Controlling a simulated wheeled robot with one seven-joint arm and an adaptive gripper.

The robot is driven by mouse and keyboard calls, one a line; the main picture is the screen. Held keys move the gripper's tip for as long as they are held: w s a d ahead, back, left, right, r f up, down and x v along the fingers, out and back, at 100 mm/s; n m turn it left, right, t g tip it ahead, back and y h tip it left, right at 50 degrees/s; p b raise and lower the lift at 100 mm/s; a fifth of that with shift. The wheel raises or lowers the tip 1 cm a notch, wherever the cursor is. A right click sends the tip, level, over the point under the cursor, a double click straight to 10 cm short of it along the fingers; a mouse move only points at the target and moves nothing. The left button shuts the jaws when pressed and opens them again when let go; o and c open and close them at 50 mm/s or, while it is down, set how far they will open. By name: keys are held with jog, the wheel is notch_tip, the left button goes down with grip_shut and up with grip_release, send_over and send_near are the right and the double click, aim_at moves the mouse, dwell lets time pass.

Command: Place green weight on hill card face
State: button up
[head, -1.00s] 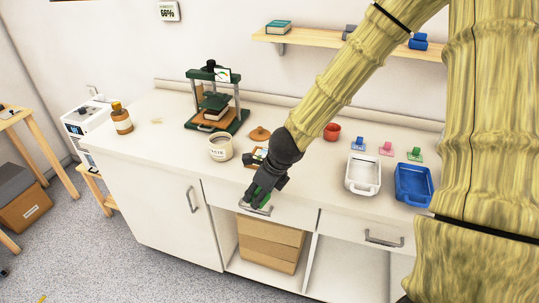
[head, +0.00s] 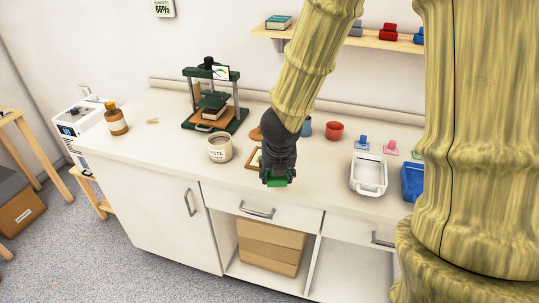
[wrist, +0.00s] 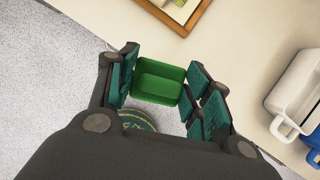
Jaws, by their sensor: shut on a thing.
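My gripper (head: 276,177) is shut on the green weight (head: 277,182). The weight also shows in the wrist view (wrist: 158,82), a green block with a hollow-looking top between the two finger pads. It is held near the counter's front edge, with the grey floor partly below it in the wrist view. A framed print (wrist: 182,8) lies on the counter at the top of the wrist view, apart from the weight. In the head view this frame (head: 253,158) is mostly hidden behind my gripper. I cannot tell whether its picture is the hill card.
A paste jar (head: 219,148) stands left of my gripper, with a green press (head: 212,100) behind it. A white tray (head: 369,175) and a blue tray (head: 412,182) stand to the right. A red cup (head: 334,131) and several small coloured clips are farther back.

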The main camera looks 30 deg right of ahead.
jog(key=d+m, duration=0.1)
jog(key=r+m+g, duration=0.1)
jog(key=m, duration=0.1)
jog(key=shift+d+r+h, duration=0.3)
jog(key=shift+d+h, duration=0.05)
jog(key=shift+h, duration=0.05)
jog(key=shift+w+d+r+m, duration=0.15)
jog(key=shift+d+m, duration=0.1)
jog(key=shift+m, duration=0.25)
jog(key=w+d+p, duration=0.1)
jog(key=w+d, duration=0.1)
jog(key=w, duration=0.2)
jog(key=w+d+f+p, duration=0.1)
jog(key=w+p, duration=0.1)
jog(key=w, duration=0.3)
jog(key=w+d+p, duration=0.1)
jog(key=w+d, duration=0.1)
jog(key=w, duration=0.3)
jog(key=shift+w+d+f, duration=0.15)
jog(key=shift+w+d, duration=0.1)
jog(key=shift+d, duration=0.05)
jog(key=shift+f+p, duration=0.3)
jog(key=shift+f, duration=1.5)
jog(key=shift+f, duration=0.2)
jog(key=o, duration=1.3)
jog(key=shift+o, duration=0.2)
jog(key=shift+r, duration=0.1)
jog(key=v, duration=1.2)
jog(key=shift+a, duration=0.15)
